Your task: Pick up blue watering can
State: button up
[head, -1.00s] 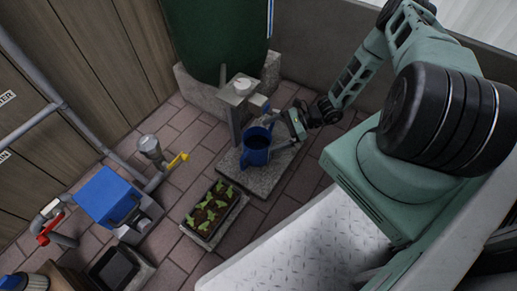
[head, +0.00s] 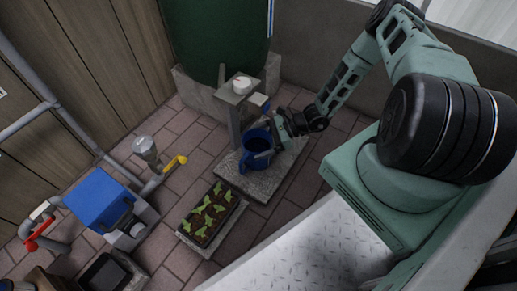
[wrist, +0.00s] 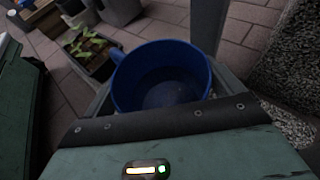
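The blue watering can (head: 250,160) stands upright on a grey stone slab (head: 262,187) below the tap post. In the wrist view the can (wrist: 160,78) shows its open round top close in front of my gripper, with its handle or spout at the left. My gripper (head: 266,150) has come up to the can from the right. In the wrist view its fingers (wrist: 163,95) are spread, one on each side of the can. The fingertips are mostly hidden, so I cannot tell whether they press on it.
A grey tap post (head: 235,110) with a white knob stands just behind the can. A green barrel (head: 212,40) is behind it. A tray of seedlings (head: 210,215) lies front left of the can. A blue box (head: 103,200) and pipes are at the left.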

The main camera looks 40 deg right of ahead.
jog(key=c, duration=0.4)
jog(key=shift+r, duration=0.1)
jog(key=shift+c, duration=0.2)
